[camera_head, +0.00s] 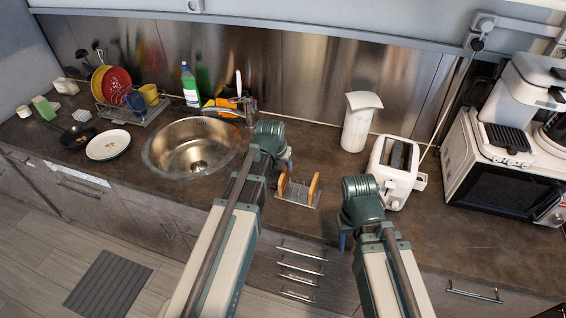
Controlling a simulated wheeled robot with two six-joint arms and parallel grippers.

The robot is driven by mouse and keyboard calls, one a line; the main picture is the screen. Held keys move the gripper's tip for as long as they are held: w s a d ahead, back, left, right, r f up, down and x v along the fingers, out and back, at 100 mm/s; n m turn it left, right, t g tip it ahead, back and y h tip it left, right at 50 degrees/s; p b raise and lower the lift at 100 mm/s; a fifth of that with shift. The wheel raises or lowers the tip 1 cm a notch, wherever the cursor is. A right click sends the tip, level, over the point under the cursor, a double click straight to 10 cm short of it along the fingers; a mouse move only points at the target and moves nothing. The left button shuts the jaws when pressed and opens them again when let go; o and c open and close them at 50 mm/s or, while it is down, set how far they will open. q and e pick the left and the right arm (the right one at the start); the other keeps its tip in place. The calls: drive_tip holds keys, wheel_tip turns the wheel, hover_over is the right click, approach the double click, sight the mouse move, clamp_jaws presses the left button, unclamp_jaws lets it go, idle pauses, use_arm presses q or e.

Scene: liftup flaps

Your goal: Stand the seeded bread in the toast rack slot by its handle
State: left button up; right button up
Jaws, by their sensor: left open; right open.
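The toast rack (299,193) stands near the counter's front edge, between my two arms. It has a flat metal base, thin wires and a tan upright piece at each end. I cannot tell whether these are its wooden ends or bread slices. No seeded bread can be clearly made out. My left gripper (286,163) is open, just above and behind the rack's left end, partly hidden by its wrist. My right gripper (343,240) is open, to the right of and in front of the rack, at the counter's front edge. No held object shows in either.
A white toaster (392,172) stands right of the rack, with a white canister (357,124) behind. The sink (193,147) and a dish rack (130,108) are at left. A microwave (500,178) is at right. Counter between toaster and microwave is clear.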

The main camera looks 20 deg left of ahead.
use_arm(q)
drive_tip(key=p+v, duration=0.7)
drive_tip(key=v, duration=0.2)
use_arm(e)
wheel_tip(320, 180, up, 8)
drive_tip(key=shift+r, duration=0.25)
drive_tip(key=shift+f, duration=0.1)
use_arm(q)
drive_tip(key=s+d+f+m+g+y+b, duration=0.1)
drive_tip(key=s+d+f+g+b, duration=0.1)
drive_tip(key=s+d+f+b, duration=0.3)
drive_tip(key=s+d+f+m+g+b, duration=0.1)
drive_tip(key=s+d+f+g+b, duration=0.2)
drive_tip(key=s, duration=1)
drive_tip(key=d+f+b, duration=0.2)
drive_tip(key=d+f, duration=0.1)
drive_tip(key=d, duration=0.2)
drive_tip(key=shift+d+f+m+y, duration=0.3)
drive_tip(key=shift+d+m+y, duration=0.1)
use_arm(e)
wheel_tip(320, 180, down, 10)
use_arm(q)
drive_tip(key=shift+s, duration=0.15)
